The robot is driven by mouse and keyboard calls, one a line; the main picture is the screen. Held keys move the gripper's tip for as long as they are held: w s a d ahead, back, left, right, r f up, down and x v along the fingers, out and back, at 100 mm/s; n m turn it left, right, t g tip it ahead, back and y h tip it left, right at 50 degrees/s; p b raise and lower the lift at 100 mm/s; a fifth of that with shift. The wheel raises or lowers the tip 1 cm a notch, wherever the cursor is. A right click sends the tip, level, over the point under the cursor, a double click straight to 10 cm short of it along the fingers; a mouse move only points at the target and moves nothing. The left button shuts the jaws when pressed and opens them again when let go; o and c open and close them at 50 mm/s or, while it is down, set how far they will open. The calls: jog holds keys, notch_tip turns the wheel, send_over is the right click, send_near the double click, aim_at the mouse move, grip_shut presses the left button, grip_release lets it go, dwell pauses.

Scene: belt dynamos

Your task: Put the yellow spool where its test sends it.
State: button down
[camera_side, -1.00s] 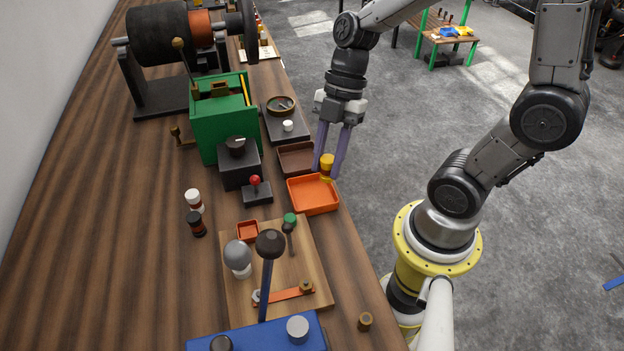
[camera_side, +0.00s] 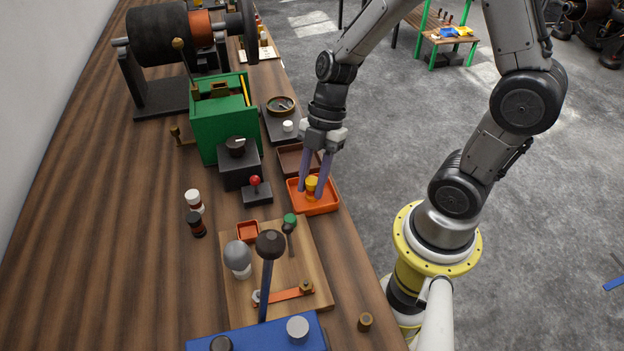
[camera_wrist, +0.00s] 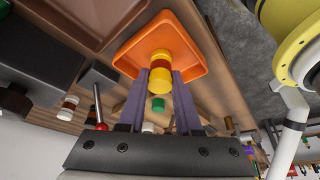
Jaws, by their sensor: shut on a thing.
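The yellow spool (camera_side: 312,184) is between the two purple fingers of my gripper (camera_side: 315,192), which is shut on it. The spool is upright, over the inside of the orange tray (camera_side: 334,204). I cannot tell whether the spool touches the tray floor. A brown tray (camera_side: 288,156) lies just behind the orange one, partly hidden by my gripper.
A green machine (camera_side: 222,125) and a black box with a red-knobbed lever (camera_side: 256,190) stand left of the trays. A black unit with a round dial (camera_side: 281,105) lies behind. A wooden board (camera_side: 235,290) with knobs is in front. The bench edge runs close on the right.

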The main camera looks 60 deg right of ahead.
jog(key=c, duration=0.6)
grip_release()
jog(key=shift+f, duration=0.1)
jog(key=v, duration=1.2)
jog(key=s+r+m+t+h, duration=0.4)
jog(key=s+m, duration=0.5)
jog(key=m, duration=0.9)
jog(key=shift+r+t, duration=0.5)
jog(key=shift+t, duration=0.3)
jog(key=shift+s, duration=0.1)
